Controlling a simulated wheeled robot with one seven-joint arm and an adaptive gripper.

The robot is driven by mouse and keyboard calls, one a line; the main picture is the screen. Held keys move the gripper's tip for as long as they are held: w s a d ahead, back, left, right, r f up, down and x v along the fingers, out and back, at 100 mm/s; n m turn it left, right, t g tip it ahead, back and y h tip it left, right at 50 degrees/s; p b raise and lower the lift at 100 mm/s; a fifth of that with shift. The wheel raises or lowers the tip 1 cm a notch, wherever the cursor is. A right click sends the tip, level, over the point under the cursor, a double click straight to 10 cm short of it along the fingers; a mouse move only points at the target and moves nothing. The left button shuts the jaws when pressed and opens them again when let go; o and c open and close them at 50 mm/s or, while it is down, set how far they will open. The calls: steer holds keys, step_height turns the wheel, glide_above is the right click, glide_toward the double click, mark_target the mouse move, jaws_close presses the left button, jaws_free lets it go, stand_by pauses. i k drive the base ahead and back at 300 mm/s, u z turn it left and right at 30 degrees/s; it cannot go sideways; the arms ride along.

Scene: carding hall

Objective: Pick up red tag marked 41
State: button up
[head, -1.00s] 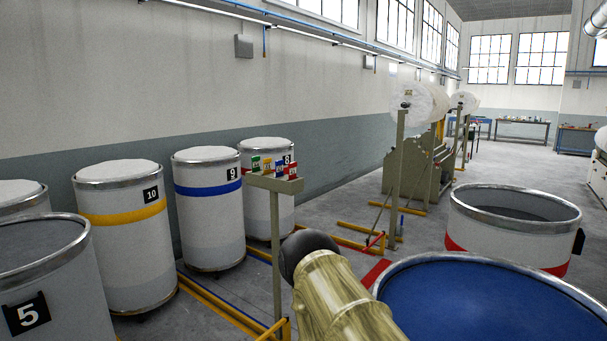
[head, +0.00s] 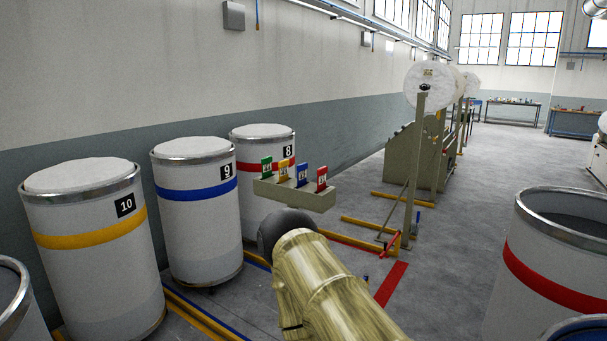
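A red tag (head: 322,179) stands upright at the right end of a small beige tag rack (head: 310,198). Its mark is too small to read. My arm reaches up from the bottom of the head view and ends in a dark rounded part just below the rack, apart from the tags. My gripper's fingers do not show.
White cans numbered 10 (head: 95,240), 9 (head: 200,215) and 8 (head: 262,150) stand along the left wall. A red-banded open can (head: 550,250) stands at the right. A beige post (head: 416,150) with a white roll rises behind the rack. Grey floor is clear toward the back.

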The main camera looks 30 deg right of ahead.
mark_target(321, 173)
steer(key=i, duration=1)
steer(key=z, duration=0.2)
